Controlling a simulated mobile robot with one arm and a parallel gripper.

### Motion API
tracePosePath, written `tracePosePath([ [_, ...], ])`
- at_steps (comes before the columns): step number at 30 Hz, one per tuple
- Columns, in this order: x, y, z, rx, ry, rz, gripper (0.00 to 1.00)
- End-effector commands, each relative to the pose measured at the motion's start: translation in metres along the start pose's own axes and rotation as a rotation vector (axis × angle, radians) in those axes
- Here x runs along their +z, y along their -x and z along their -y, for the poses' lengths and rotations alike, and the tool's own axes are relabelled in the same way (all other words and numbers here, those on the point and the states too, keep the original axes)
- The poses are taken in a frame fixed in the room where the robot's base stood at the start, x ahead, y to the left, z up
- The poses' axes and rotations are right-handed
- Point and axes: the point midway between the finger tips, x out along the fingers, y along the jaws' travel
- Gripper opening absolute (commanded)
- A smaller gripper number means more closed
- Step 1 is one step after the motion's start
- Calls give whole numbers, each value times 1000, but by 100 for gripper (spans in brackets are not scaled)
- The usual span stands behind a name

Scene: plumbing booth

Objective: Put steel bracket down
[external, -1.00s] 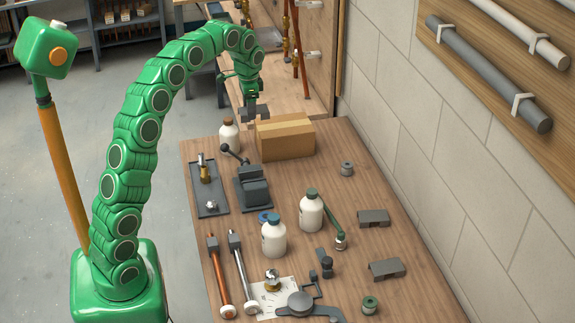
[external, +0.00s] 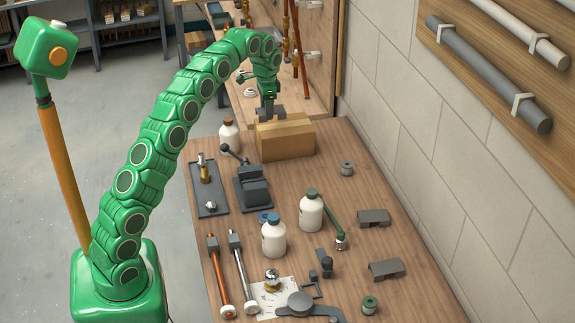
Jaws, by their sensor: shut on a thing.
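My gripper (external: 268,97) points down near the far end of the wooden table and is shut on a grey steel bracket (external: 271,113). The bracket shows at the top back edge of a cardboard box (external: 286,141). I cannot tell whether it touches the box or hangs above or behind it. Two similar grey brackets lie on the right of the table, one farther back (external: 373,217) and one nearer (external: 387,269).
A white bottle (external: 229,135) stands left of the box. A vise (external: 253,187) and a dark tray (external: 208,197) with fittings are nearer. Two more white bottles (external: 311,211) (external: 273,237) stand mid-table. The table (external: 375,180) is fairly clear right of the box.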

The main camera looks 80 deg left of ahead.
Motion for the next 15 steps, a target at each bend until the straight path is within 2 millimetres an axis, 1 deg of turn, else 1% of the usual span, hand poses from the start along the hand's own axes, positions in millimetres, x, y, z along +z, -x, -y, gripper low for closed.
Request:
tracePosePath([
  [9,-19,-31,15,0,1,1,27],
  [15,-27,-40,22,-2,1,-2,27],
])
